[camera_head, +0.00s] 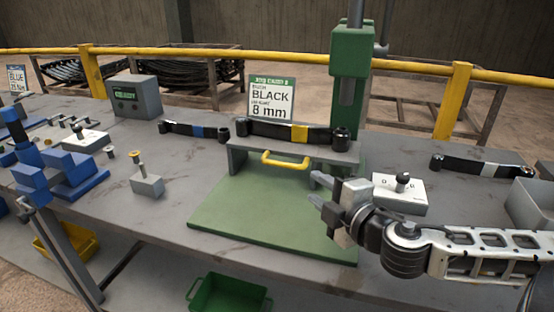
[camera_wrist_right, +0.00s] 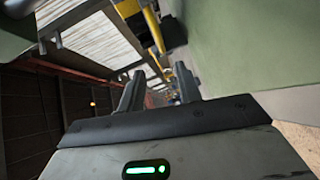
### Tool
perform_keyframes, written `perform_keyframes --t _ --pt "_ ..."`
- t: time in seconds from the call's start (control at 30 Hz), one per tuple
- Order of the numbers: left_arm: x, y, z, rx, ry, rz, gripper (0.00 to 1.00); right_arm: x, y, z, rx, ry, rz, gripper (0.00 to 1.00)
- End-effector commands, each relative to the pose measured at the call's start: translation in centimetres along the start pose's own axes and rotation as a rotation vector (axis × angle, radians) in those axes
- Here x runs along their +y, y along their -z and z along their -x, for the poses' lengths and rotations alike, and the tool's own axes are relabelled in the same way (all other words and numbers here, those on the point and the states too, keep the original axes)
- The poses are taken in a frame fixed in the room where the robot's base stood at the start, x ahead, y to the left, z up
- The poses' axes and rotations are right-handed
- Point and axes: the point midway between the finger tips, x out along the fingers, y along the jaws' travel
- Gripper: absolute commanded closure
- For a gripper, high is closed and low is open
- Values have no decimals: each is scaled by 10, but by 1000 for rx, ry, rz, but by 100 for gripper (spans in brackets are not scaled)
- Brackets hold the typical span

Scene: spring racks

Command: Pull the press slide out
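The green press has a tall column (camera_head: 350,80) and a flat green base plate (camera_head: 260,222). The grey press slide (camera_head: 238,160) is at the back of the plate, with a yellow handle (camera_head: 285,161) on its front. A dark leaf spring with a yellow band (camera_head: 275,131) lies across the top of the slide. My right gripper (camera_head: 318,188) is open and empty, over the right part of the plate, apart from the handle and to its right. In the right wrist view its two fingers (camera_wrist_right: 160,90) stand apart. A yellow bar shows beyond them; I cannot tell if it is the handle. My left gripper is not in view.
A white button box (camera_head: 400,193) stands right of my gripper. A sign reading BLACK 8 mm (camera_head: 271,97) stands behind the slide. Other springs lie left (camera_head: 192,131) and right (camera_head: 480,168). The green plate in front of the handle is clear.

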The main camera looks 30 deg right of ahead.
Motion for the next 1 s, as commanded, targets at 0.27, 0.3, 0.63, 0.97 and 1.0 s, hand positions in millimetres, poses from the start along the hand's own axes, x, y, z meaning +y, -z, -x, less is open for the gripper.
perform_keyframes --t 0.27,0.3,0.63,0.97,1.0 --pt "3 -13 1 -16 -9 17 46 1 -2 -29 -7 -6 0 66" --pt "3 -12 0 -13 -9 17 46 1 -2 -33 -6 -6 0 66" --pt "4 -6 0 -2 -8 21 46 3 -1 -71 -4 -5 -1 66" --pt "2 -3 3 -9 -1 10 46 3 -1 -124 -5 -3 -2 66" --pt "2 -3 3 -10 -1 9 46 2 -1 -129 -5 -3 -1 66"
